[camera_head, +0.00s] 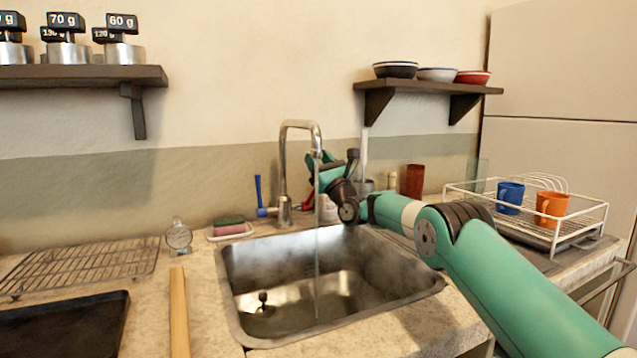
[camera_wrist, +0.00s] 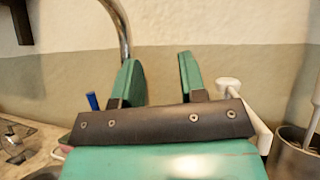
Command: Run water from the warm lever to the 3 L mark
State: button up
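The chrome tap (camera_head: 284,165) stands behind the steel sink (camera_head: 235,290), and a thin stream of water (camera_head: 317,250) falls from its spout into the sink. The sink floor looks shiny and wet; I cannot read a level or a 3 L mark. The blue lever (camera_head: 260,195) is on the tap's left. A red part (camera_head: 308,197), probably the warm lever, shows on its right, partly hidden by my gripper (camera_head: 322,170). In the wrist view my gripper (camera_wrist: 160,82) has its fingers apart with nothing visible between them. The tap neck (camera_wrist: 120,28) is behind the left finger. Contact with the lever is unclear.
A dish rack (camera_head: 577,236) with blue and orange mugs stands at the right. A steel pot (camera_wrist: 292,150) is close to my gripper.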

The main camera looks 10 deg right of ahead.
notch_tip(320, 180, up, 9)
jog(key=p, duration=0.1)
jog(key=shift+r, duration=0.2)
jog(key=shift+c, duration=0.4)
